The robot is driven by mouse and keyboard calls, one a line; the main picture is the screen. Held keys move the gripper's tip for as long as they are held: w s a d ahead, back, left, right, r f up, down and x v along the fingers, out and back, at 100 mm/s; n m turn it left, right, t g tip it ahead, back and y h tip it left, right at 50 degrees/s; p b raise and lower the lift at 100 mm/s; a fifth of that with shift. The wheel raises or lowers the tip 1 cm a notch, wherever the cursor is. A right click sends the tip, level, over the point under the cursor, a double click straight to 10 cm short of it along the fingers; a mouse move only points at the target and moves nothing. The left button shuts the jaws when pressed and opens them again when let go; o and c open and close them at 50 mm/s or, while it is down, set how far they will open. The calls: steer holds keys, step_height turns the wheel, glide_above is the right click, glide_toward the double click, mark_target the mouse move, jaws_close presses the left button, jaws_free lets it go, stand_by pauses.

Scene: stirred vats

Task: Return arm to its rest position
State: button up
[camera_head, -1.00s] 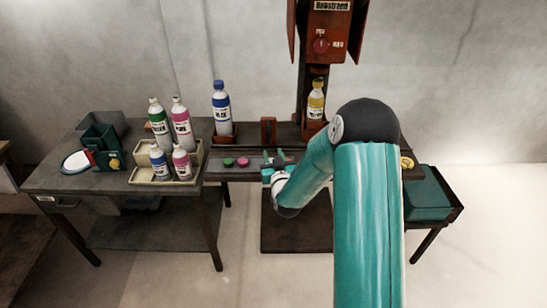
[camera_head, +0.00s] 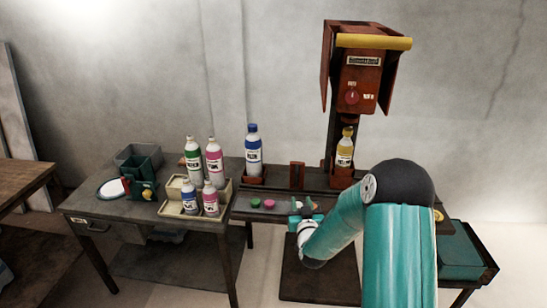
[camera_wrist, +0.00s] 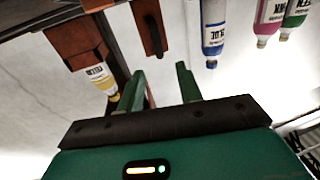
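My teal arm reaches forward on the right of the head view, and my gripper (camera_head: 306,212) is at the front edge of the workbench, right of the green and pink caps. In the wrist view my gripper (camera_wrist: 164,88) shows two green fingers standing apart with nothing between them. The wrist picture is upside down. A yellow bottle (camera_head: 344,152) stands in the red-brown machine (camera_head: 357,75), and it also shows in the wrist view (camera_wrist: 100,75) beyond the left finger. A blue bottle (camera_head: 254,155) stands on the bench, apart from the gripper.
Green and pink bottles (camera_head: 214,160) stand by a cream tray (camera_head: 170,209) holding smaller bottles. A green cap (camera_head: 255,203) and a pink cap (camera_head: 269,204) lie near my gripper. A teal box (camera_head: 462,258) is at right.

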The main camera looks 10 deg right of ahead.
steer(key=s+a+r+n+g+y, duration=0.1)
steer(key=s+a+r+g, duration=0.15)
steer(key=s+r, duration=0.45)
steer(key=s+a+r+n+g, duration=0.15)
steer(key=s+r+g, duration=0.25)
steer(key=r, duration=0.4)
steer(key=s+a+r+g, duration=0.1)
steer(key=s+r+g, duration=0.1)
steer(key=s, duration=1.2)
steer(key=s+a+r+m+g, duration=0.1)
steer(key=s+r+g, duration=0.2)
steer(key=s, duration=1)
steer(key=shift+s+g+y, duration=0.3)
steer(key=shift+s+g, duration=0.1)
steer(key=shift+g, duration=0.05)
